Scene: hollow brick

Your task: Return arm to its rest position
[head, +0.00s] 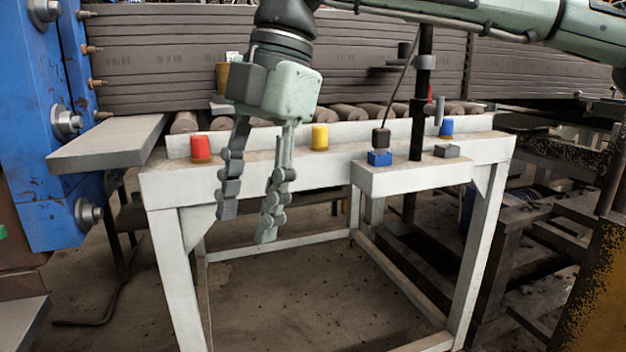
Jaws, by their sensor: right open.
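My right gripper (248,222) hangs down in front of the pale workbench (408,181), its two jointed fingers apart with nothing between them. Its arm comes in from the upper right. The fingertips are below the level of the bench top in the picture. A red cup-shaped piece (201,148) stands on the bench left of the fingers, and a yellow one (320,137) stands to their right. A blue one (446,127) is farther right. My left gripper does not show.
A small blue block (379,158) and a grey block (447,151) sit on the bench's front ledge by a black upright post (421,110). Blue machinery (40,130) and a grey plate (108,145) stand at left. Stacked brown slabs (160,60) fill the back.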

